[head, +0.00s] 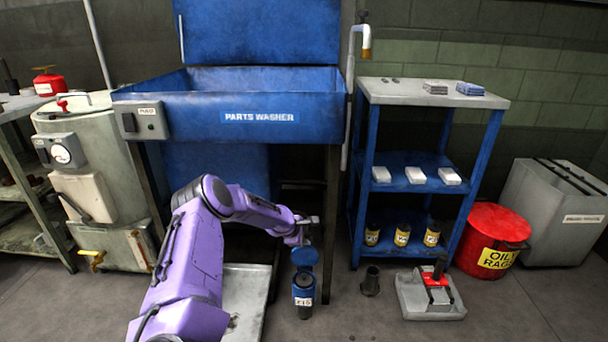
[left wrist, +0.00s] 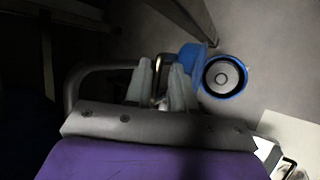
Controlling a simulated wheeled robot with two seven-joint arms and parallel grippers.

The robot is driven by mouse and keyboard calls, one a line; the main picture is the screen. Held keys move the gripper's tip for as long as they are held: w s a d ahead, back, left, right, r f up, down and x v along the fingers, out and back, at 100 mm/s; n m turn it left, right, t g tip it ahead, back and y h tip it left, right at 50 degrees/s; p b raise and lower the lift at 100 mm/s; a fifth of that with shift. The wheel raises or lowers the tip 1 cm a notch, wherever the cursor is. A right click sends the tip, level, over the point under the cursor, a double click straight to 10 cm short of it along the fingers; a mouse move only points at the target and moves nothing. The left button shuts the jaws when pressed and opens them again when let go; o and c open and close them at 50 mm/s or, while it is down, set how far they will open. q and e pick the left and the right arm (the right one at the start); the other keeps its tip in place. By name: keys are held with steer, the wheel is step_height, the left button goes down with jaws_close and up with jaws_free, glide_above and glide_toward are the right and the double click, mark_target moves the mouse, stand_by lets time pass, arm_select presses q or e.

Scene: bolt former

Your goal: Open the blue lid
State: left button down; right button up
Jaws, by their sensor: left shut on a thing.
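The blue lid (head: 305,257) stands tilted up above a dark canister (head: 303,292) with a white label and blue rim, on the floor. In the left wrist view the lid (left wrist: 191,55) is beside the canister's round opening (left wrist: 225,76), which is uncovered and shows a pale disc inside. My left gripper (head: 300,234) is just above and behind the lid. Its fingers (left wrist: 160,85) are shut around a small metal piece at the lid's side; the exact contact is partly hidden. My right gripper is not in view.
The blue parts washer (head: 185,105) stands behind my left arm. A blue shelf cart (head: 480,190) is to the right. A dark cup (head: 370,281), a grey device with a red part (head: 430,298) and a red bin (head: 490,240) stand on the floor right of the canister.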

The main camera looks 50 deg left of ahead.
arm_select(q)
steer(key=shift+w+a+b, duration=0.35)
steer(key=shift+w+a, duration=0.25)
steer(key=c, duration=1.3)
jaws_free()
steer(key=shift+o, duration=0.5)
steer(key=shift+w+f, duration=0.1)
